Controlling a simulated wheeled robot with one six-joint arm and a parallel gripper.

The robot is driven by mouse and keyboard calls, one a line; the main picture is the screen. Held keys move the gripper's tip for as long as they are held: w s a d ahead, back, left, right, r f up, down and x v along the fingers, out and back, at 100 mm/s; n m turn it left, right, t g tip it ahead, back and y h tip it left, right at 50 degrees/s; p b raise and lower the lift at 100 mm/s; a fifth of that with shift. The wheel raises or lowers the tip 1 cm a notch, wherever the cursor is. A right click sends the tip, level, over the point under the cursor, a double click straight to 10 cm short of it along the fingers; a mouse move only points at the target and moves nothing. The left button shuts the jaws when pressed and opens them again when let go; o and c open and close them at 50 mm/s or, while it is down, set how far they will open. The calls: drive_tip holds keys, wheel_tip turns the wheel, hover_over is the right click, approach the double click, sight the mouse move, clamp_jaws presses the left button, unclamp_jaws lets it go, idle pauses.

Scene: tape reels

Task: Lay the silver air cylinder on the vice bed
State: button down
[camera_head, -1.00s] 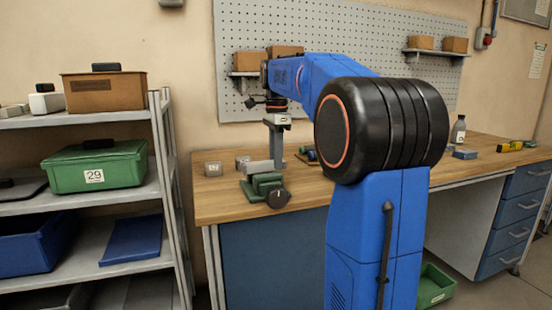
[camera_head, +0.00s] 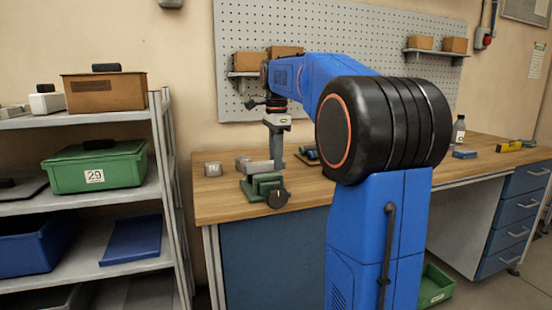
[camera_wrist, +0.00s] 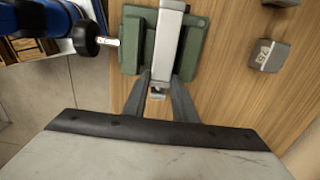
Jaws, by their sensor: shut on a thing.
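The silver air cylinder (camera_wrist: 167,48) is a pale grey bar. In the wrist view it lies lengthwise over the middle of the green vice (camera_wrist: 130,48), between its raised sides. My gripper (camera_wrist: 160,82) is shut on the cylinder's near end. In the head view the cylinder (camera_head: 257,167) shows low over the vice (camera_head: 262,186), with my gripper (camera_head: 276,162) above it, pointing down. The cylinder looks level. I cannot tell whether its underside touches the vice bed, which it hides.
A grey labelled block (camera_wrist: 268,55) stands beside the vice; the head view shows small grey blocks (camera_head: 213,169) on the wooden bench (camera_head: 225,206). The vice's black knob (camera_head: 278,198) faces the bench's front edge. Dark and blue items (camera_head: 308,154) lie behind to the right.

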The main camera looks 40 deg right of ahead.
drive_tip(key=shift+s+f+g, duration=0.1)
drive_tip(key=shift+f+g, duration=0.2)
drive_tip(key=shift+f, duration=0.6)
drive_tip(key=c, duration=1.4)
unclamp_jaws()
drive_tip(key=shift+o, duration=0.2)
drive_tip(key=shift+r, duration=0.55)
wheel_tip(320, 180, up, 18)
drive_tip(key=shift+s+a, duration=0.15)
drive_tip(key=shift+s, duration=0.15)
drive_tip(key=s+a+f+n+t, duration=0.1)
drive_tip(key=s+a+f+n, duration=0.5)
drive_tip(key=s+f, duration=0.3)
drive_tip(key=s+a+f+n+t, duration=0.2)
drive_tip(key=s+a+f+n, duration=0.5)
drive_tip(key=f, duration=1)
drive_tip(key=s+a+f+n+t, duration=0.2)
drive_tip(key=s+a+f+n, duration=0.4)
drive_tip(key=s+f, duration=0.6)
drive_tip(key=shift+a+f+n, duration=0.2)
drive_tip(key=shift+f+n, duration=0.75)
drive_tip(key=shift+n, duration=0.15)
